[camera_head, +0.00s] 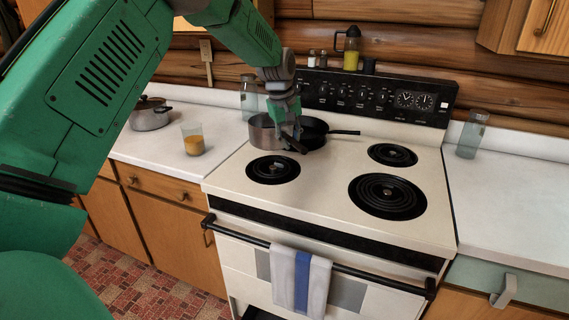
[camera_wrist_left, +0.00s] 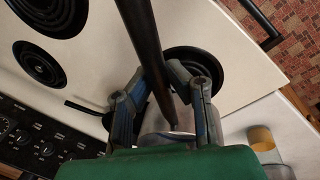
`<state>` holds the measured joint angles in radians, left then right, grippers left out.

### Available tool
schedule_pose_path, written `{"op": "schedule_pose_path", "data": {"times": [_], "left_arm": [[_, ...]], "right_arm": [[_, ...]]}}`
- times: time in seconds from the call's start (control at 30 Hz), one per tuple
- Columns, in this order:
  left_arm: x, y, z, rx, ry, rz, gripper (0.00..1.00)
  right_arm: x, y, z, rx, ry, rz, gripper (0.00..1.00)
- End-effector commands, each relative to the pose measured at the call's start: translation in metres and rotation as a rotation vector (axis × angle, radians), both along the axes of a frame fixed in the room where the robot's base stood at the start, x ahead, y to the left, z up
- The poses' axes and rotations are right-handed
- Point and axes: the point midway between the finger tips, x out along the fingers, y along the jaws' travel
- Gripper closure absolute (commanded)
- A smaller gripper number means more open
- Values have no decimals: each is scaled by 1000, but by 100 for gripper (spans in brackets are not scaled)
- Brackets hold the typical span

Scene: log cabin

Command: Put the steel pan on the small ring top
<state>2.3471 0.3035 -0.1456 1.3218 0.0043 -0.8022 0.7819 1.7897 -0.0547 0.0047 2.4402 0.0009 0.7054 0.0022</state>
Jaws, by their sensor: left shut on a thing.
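The steel pan (camera_head: 263,132) is at the back left of the stove, beside a black frying pan (camera_head: 316,130). My left gripper (camera_head: 291,138) is shut on the steel pan's dark handle. In the left wrist view the handle (camera_wrist_left: 150,50) runs between the fingers, and part of the steel pan (camera_wrist_left: 154,124) shows below. I cannot tell whether the pan touches the stove. Two small rings are bare: one at the front left (camera_head: 272,169) and one at the back right (camera_head: 392,155). My right gripper is not in view.
A large bare ring (camera_head: 388,196) is at the front right. The control panel (camera_head: 375,97) stands behind. On the left counter are a lidded pot (camera_head: 150,115) and a glass with orange contents (camera_head: 193,138). A glass jar (camera_head: 471,135) stands on the right counter. A towel (camera_head: 300,278) hangs in front.

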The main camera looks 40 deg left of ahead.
Motion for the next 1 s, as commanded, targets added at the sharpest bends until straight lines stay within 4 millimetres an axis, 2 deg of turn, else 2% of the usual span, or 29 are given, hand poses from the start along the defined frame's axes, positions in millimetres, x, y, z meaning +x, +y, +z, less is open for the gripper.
{"op": "schedule_pose_path", "data": {"times": [0.07,0.3,0.57,0.7,0.8,0.97,1.0], "left_arm": [[-1,0,-5,0,0,0,100],[-2,0,-48,-2,1,0,100],[0,1,-73,-2,1,0,100],[-1,0,-92,0,1,0,100],[0,0,-100,0,-1,0,100],[0,0,-100,0,0,0,100],[-1,-1,-101,-1,3,0,81]], "right_arm": [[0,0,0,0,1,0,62],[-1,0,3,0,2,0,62],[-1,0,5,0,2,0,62],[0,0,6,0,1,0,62],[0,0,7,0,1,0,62],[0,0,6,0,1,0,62],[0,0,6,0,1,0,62]]}}
